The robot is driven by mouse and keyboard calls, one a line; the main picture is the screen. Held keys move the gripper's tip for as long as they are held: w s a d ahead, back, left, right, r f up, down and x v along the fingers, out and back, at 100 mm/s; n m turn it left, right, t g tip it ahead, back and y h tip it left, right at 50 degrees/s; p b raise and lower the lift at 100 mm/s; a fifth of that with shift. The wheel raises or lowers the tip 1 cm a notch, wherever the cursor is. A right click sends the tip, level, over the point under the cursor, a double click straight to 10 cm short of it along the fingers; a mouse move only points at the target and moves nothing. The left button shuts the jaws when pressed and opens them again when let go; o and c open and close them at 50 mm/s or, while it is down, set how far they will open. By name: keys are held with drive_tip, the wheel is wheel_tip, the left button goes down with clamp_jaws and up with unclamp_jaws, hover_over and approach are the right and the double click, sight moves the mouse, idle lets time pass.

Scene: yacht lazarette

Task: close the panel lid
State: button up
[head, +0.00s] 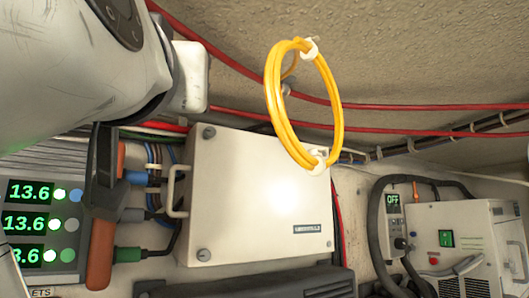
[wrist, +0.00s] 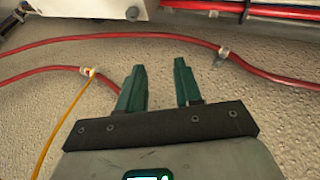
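A white panel box with a flat lid (head: 255,195) is on the wall in the middle of the head view. The lid has a bar handle (head: 176,191) on its left side, round fasteners at its corners and a dark label at lower right. I cannot tell whether the lid is fully shut. In the wrist view, my gripper (wrist: 159,68) has two green fingers apart with nothing between them, in front of rough beige wall. A white edge with a round fastener, perhaps the panel (wrist: 95,8), shows at the top left.
A yellow cable coil (head: 338,120) hangs in front, right of my arm. Red cables (head: 400,106) run along the wall. A white device (head: 465,245) is at right.

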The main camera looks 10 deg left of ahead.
drive_tip(key=s+d+r, duration=0.2)
drive_tip(key=s, duration=0.3)
drive_tip(key=shift+s+d+r+p, duration=0.15)
drive_tip(key=shift+d+r+p, duration=0.1)
drive_tip(key=shift+r+p, duration=0.05)
